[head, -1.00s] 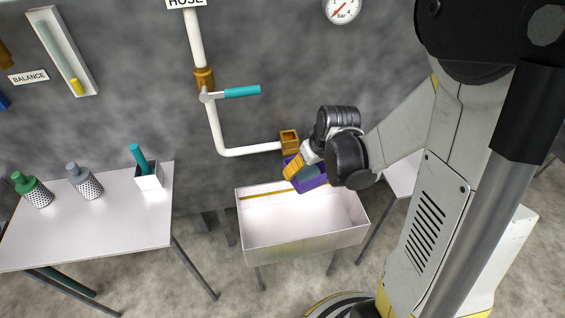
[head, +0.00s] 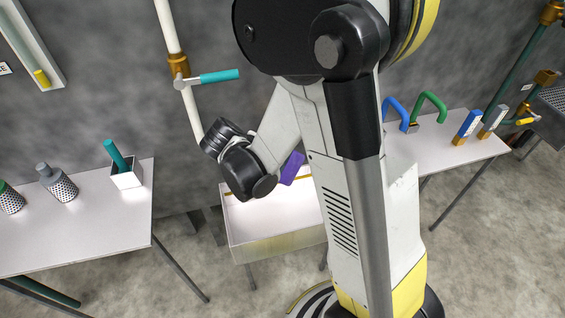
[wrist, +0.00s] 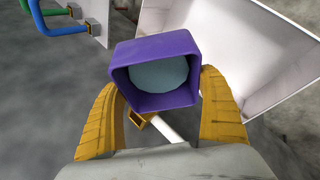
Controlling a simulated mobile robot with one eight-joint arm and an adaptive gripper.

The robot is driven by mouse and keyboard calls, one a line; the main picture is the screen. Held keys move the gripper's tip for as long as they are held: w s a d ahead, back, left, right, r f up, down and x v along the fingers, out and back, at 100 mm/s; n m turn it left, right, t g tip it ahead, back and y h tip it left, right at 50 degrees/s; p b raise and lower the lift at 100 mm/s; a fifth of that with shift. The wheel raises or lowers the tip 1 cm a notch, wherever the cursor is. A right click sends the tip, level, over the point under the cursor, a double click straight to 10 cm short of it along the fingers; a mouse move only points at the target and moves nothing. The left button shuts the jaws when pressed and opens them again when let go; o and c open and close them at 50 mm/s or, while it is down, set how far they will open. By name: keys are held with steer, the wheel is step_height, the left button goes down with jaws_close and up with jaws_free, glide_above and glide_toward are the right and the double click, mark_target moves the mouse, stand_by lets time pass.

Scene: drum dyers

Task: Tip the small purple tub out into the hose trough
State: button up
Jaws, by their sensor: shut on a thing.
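The small purple tub (wrist: 185,98) is held between the yellow fingers of my gripper (wrist: 160,88). In the wrist view I look into its opening and see a grey-blue, round-edged surface inside. In the head view the tub (head: 292,167) shows as a tilted purple side over the back of the hose trough, partly hidden by my arm. The white trough (head: 275,247) stands below, its right part hidden behind my body. It also shows beside the tub in the wrist view (wrist: 240,45). My fingers are hidden in the head view.
A teal-handled valve (head: 218,76) on the white pipe is just above my wrist. The right table (head: 440,158) holds blue and green hooked handles and upright blocks.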

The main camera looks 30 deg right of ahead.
steer(key=shift+w+a+f+h+b, duration=0.15)
steer(key=shift+a+f+h+b, duration=0.25)
steer(key=shift+f+h+b, duration=0.5)
steer(key=h+b, duration=0.2)
steer(key=b, duration=0.2)
steer(key=shift+a+f+n+g+h, duration=0.1)
steer(key=shift+a+n+g+h, duration=0.05)
steer(key=shift+n+g+h, duration=0.2)
steer(key=shift+n+h+b, duration=0.25)
steer(key=shift+h+b, duration=0.3)
steer(key=shift+b, duration=0.05)
